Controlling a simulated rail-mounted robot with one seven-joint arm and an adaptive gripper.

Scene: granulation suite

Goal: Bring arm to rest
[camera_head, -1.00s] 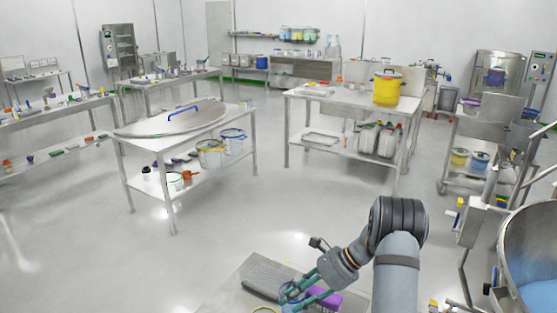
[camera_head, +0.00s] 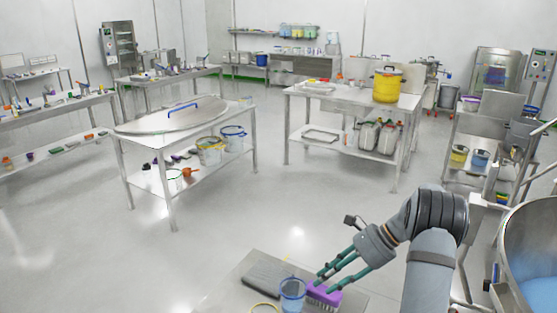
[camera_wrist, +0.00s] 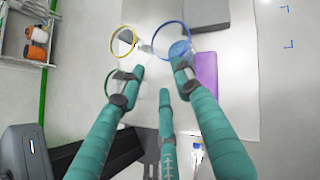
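My gripper (camera_head: 332,277) is at the lower middle of the head view, above a steel work surface (camera_head: 228,290). Its green fingers are spread apart with nothing between them. In the wrist view the gripper (camera_wrist: 158,80) also shows open and empty. A clear cup with a blue rim (camera_head: 292,292) stands on the surface, just left of the fingertips. A purple brush (camera_head: 323,296) lies beside the cup, below the fingers. In the wrist view the blue-rimmed cup (camera_wrist: 172,40) and a yellow-rimmed container (camera_wrist: 125,42) lie beyond the fingertips.
A dark grey flat block (camera_head: 268,279) lies on the surface behind the cup. A large steel vessel (camera_head: 530,250) stands at right. A table with a big lid (camera_head: 150,125) and a table with a yellow pot (camera_head: 387,88) stand farther back. Open floor lies between.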

